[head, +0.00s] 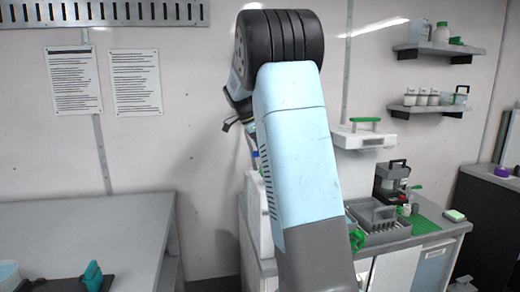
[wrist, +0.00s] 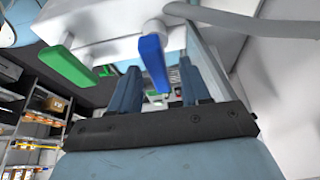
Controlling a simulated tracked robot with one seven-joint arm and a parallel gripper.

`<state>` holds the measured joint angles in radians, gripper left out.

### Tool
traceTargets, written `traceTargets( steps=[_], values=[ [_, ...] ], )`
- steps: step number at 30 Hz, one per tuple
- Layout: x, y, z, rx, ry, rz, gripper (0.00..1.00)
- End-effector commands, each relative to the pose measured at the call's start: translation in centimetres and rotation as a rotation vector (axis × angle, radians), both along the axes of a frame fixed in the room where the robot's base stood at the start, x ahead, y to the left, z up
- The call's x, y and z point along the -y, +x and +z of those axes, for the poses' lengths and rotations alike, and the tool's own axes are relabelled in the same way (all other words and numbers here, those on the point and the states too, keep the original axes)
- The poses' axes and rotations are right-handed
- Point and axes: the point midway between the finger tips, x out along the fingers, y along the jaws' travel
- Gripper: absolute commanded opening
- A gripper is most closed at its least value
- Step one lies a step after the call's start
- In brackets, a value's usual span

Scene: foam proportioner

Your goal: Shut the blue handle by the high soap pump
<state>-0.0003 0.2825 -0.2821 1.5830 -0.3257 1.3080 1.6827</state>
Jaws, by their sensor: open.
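In the wrist view, the blue handle (wrist: 153,62) hangs down from the underside of a white housing (wrist: 110,28). A green handle (wrist: 68,66) sticks out from the same housing, to the left of the blue one. My gripper (wrist: 160,86) is open, with one finger on each side of the blue handle's lower end as seen in this view. I cannot tell whether either finger touches it. In the head view, my own arm covers most of the gripper and the blue handle, with only a small blue spot showing beside the arm.
A grey hose (wrist: 250,22) runs from the housing to the right.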

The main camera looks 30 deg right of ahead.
Motion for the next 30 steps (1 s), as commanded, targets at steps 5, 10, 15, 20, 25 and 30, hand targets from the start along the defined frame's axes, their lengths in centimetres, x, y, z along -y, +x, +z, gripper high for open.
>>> traceTargets(
  steps=[5, 10, 15, 20, 25, 30],
  values=[
    [-0.3, 0.1, 0.7, 0.001, 0.000, 0.000, 0.47],
    [-1.2, 0.4, 3.0, 0.002, -0.001, 0.001, 0.47],
    [-2.5, 0.9, 6.1, 0.003, -0.001, 0.001, 0.47],
    [-3.6, 1.3, 8.9, 0.002, -0.001, 0.001, 0.47],
    [-4.5, 1.6, 11.2, 0.001, 0.000, 0.002, 0.47],
    [-5.0, 1.7, 12.4, 0.001, 0.000, 0.001, 0.47]
  ],
)
